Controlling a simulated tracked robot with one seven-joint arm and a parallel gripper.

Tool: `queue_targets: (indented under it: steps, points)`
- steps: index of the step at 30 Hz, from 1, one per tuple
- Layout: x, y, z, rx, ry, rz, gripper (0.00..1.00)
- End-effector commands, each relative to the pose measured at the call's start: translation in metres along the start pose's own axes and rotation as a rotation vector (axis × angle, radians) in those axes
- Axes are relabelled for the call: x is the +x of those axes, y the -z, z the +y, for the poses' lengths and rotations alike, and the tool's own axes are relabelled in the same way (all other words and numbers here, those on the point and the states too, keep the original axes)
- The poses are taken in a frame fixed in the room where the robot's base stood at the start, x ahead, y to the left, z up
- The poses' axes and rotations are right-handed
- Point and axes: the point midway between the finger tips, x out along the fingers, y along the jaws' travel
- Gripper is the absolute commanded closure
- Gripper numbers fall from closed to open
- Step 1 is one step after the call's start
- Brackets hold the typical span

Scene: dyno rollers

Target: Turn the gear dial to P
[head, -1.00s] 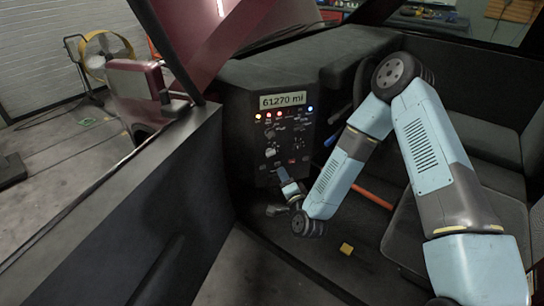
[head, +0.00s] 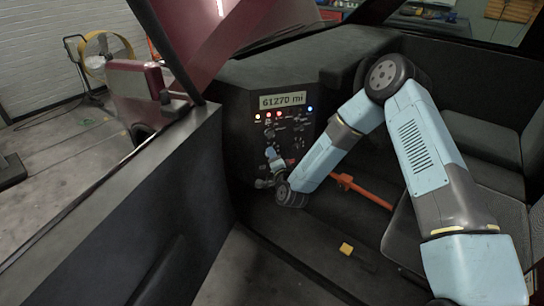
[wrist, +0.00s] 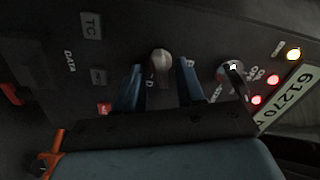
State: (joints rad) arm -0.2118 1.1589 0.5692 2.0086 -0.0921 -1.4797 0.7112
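The dash panel (head: 295,127) carries a readout showing 61270 mi, small lights and knobs. In the wrist view, a rounded grey knob (wrist: 161,62), which looks like the gear dial, sits between my two blue fingers, with a letter D beside it. Its pointing direction and any P mark cannot be made out. My gripper (wrist: 160,86) is open, with one finger on each side of this knob and gaps visible; I cannot tell how near the fingertips are to the panel face. In the head view my gripper (head: 271,156) is at the panel's lower part and hides the knob.
A second knob (wrist: 232,73) with ON and OFF marks is right of my fingers. Indicator lights (wrist: 274,107) and the readout (wrist: 292,98) lie beyond it. An orange lever (head: 362,190) stands beside my forearm. A yellow block (head: 346,249) lies on the floor.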

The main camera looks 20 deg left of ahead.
Motion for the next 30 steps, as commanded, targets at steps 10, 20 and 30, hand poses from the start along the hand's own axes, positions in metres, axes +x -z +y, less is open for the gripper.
queue_targets:
  steps: [10,20,30]
  points:
    - [0.0093,-0.0001,0.0,0.0,-0.001,-0.001,0.62]
    - [0.009,-0.0001,0.0002,0.0,-0.001,-0.001,0.84]
    - [0.0091,-0.0006,0.0008,-0.006,-0.003,-0.001,1.0]
